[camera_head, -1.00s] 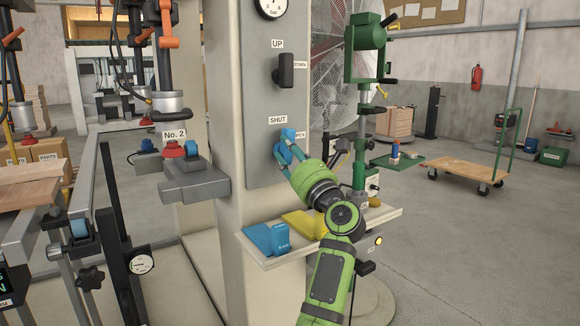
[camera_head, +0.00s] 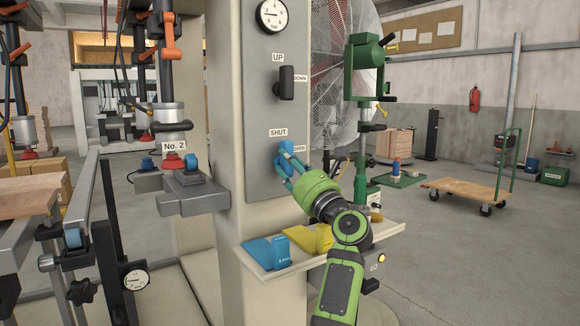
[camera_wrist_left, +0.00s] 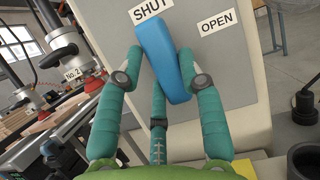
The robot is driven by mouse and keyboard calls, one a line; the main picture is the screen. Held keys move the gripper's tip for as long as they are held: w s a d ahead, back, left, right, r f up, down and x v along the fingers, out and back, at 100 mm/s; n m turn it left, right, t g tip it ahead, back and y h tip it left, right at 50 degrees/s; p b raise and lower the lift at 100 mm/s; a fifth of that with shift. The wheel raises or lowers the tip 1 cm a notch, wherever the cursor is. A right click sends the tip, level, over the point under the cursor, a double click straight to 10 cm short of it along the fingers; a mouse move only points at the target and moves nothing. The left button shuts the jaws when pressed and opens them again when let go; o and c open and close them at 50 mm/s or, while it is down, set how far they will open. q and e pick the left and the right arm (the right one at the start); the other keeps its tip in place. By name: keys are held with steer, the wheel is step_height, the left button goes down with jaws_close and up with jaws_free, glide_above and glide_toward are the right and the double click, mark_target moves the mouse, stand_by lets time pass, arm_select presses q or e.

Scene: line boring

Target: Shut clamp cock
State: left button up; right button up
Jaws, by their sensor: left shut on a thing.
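The clamp cock is a blue lever (camera_head: 283,158) on the grey panel of the column, between the labels SHUT (camera_head: 278,132) and OPEN (camera_head: 299,149). My left gripper (camera_head: 287,163) is shut on this lever from the front right, its teal fingers partly hiding it. In the left wrist view the blue lever (camera_wrist_left: 163,62) stands between the fingertips (camera_wrist_left: 160,58). There its upper end lies just below the SHUT label and its lower end leans right, with OPEN clear to the right. My right gripper is not in view.
Above the cock are a black UP/DOWN lever (camera_head: 286,83) and a gauge (camera_head: 271,15). Below, a shelf (camera_head: 266,263) holds blue and yellow blocks. A grey bracket (camera_head: 194,196) juts out to the left. A green machine (camera_head: 364,80) stands behind right.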

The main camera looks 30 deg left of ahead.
arm_select(q)
steer(key=o, duration=1.2)
steer(key=shift+r, duration=0.1)
steer(key=shift+c, duration=0.2)
steer(key=v, duration=1.2)
